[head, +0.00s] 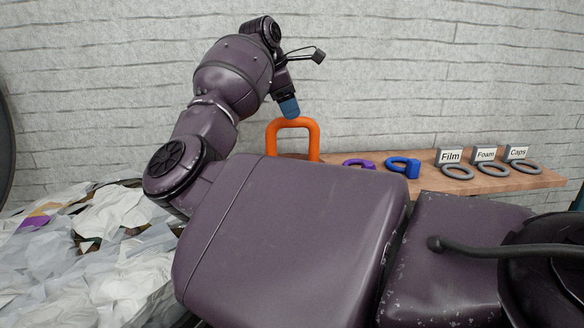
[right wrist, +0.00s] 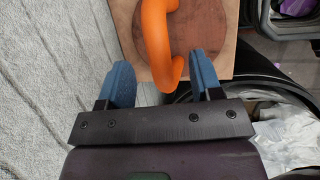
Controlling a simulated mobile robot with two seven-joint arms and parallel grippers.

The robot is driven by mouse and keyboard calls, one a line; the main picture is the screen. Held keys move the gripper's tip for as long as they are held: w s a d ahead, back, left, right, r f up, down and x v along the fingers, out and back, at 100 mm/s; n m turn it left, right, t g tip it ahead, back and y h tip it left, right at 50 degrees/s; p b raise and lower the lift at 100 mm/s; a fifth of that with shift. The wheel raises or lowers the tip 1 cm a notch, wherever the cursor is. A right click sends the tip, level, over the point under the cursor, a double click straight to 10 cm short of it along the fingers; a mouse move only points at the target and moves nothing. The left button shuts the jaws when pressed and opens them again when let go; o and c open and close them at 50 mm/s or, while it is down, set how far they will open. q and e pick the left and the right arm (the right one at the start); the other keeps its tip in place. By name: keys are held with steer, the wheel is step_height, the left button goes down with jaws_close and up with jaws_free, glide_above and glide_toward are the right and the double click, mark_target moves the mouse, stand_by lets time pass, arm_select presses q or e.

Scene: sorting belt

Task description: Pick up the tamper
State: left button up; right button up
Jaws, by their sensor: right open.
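The tamper shows as a thick orange loop handle (head: 313,140) standing upright at the left end of the wooden shelf. In the right wrist view the orange handle (right wrist: 155,35) rises over a round brown disc (right wrist: 188,45), which looks like its base. My right gripper (head: 289,107) is just above the top of the handle in the head view. In the right wrist view my open right gripper (right wrist: 162,75) has its blue fingers on either side of the handle's near end, with gaps showing. My left gripper is out of view. My own arm hides the shelf's front.
The wooden shelf (head: 340,158) runs along a white brick wall. A purple ring (head: 358,163) and a blue ring-like piece (head: 403,165) lie right of the tamper. Grey rings with Film (head: 450,157), Foam (head: 485,155) and Caps (head: 518,153) signs stand further right. Crumpled pale sheets (head: 110,215) fill the left.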

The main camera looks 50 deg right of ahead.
mark_target(297, 122)
steer(key=shift+x, duration=2.95)
steer(key=shift+w+d+r, duration=0.1)
steer(key=shift+r, duration=0.05)
steer(key=shift+c, duration=0.4)
jaws_close()
